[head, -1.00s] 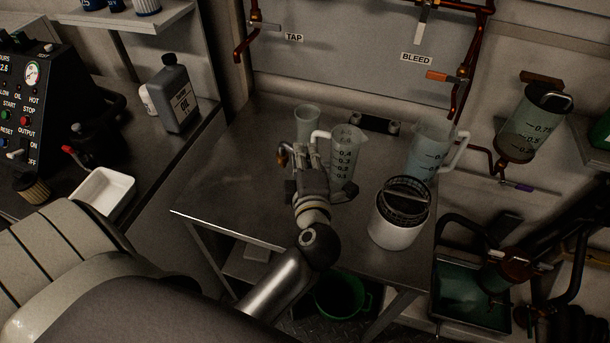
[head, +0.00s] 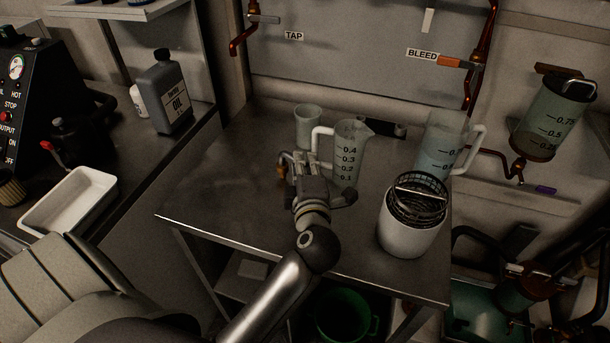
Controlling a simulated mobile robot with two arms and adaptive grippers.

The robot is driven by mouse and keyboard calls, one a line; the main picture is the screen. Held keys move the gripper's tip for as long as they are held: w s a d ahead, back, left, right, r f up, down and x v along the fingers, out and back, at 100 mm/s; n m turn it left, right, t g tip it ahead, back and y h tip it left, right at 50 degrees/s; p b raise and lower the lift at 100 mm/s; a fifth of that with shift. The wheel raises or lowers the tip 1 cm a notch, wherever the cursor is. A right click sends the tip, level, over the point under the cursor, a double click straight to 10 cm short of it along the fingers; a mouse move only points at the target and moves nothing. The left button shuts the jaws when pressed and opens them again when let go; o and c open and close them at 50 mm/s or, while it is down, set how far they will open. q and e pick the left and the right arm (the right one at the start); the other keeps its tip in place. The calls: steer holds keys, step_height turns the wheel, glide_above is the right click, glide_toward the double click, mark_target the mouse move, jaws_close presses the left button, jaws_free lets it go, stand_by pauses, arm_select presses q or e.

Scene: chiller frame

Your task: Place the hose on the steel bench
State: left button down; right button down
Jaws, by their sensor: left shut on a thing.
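My left gripper (head: 299,166) is low over the steel bench (head: 215,205), left of the tall measuring jug. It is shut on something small. A brass-orange piece (head: 281,171) shows at the left side of its fingers; I cannot tell whether this is an end of the hose. No length of hose can be made out clearly on the bench, and the fingers and wrist hide what lies beneath them. I cannot tell whether the held thing touches the bench. My right gripper is not in view.
Close to the gripper stand a clear measuring jug (head: 347,163) and a small cup (head: 307,127). A second jug (head: 437,150) and a white tub with a black basket (head: 408,233) stand at the right. The bench's left part is bare. A green bucket (head: 345,316) is below.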

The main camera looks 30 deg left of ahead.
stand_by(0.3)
arm_select(q)
steer(key=shift+f, duration=0.15)
steer(key=c, duration=1.4)
jaws_free()
steer(key=shift+c, duration=0.2)
steer(key=v, duration=1.2)
steer(key=shift+d, duration=0.1)
